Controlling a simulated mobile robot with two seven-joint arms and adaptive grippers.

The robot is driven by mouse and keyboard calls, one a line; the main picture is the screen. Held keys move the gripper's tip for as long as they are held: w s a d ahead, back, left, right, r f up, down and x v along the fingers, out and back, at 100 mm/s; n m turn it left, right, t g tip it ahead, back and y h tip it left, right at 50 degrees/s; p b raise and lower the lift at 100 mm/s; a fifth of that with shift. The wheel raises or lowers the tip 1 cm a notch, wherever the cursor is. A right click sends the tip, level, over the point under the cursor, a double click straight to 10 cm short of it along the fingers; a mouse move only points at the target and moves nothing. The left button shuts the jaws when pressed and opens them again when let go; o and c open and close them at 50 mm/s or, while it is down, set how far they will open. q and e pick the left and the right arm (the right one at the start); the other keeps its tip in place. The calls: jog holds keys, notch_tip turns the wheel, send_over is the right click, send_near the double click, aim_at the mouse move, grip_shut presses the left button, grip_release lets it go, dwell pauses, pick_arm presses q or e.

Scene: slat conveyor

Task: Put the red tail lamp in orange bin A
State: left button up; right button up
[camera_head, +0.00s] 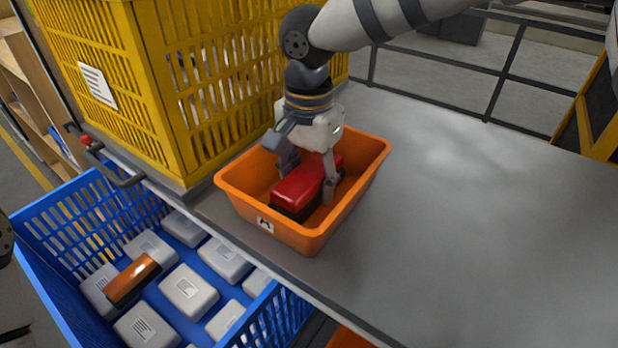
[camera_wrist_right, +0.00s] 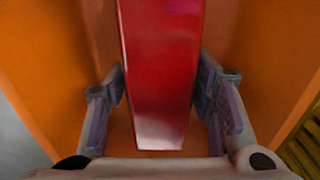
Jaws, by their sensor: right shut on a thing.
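The red tail lamp (camera_head: 298,188) is inside orange bin A (camera_head: 291,236), low between the bin walls. It has a red top and a dark lower part. My right gripper (camera_head: 309,184) reaches down into the bin and is shut on the lamp, one finger on each side. In the right wrist view the lamp (camera_wrist_right: 160,75) runs between the two fingertips, with the orange bin walls (camera_wrist_right: 50,60) around it. Whether the lamp touches the bin floor is hidden. My left gripper is not in view.
A tall yellow crate (camera_head: 190,120) stands close behind and left of the bin. A blue crate (camera_head: 55,275) at lower left holds several white boxes (camera_head: 188,291) and an orange-brown lamp (camera_head: 133,279). The grey table (camera_head: 480,220) is clear to the right.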

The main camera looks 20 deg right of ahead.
aim_at(309, 171)
jog(key=shift+f, duration=0.2)
jog(key=o, duration=1.3)
jog(key=shift+o, duration=0.2)
jog(key=shift+r, duration=0.15)
notch_tip(309, 171, up, 12)
jog(key=shift+r, duration=0.1)
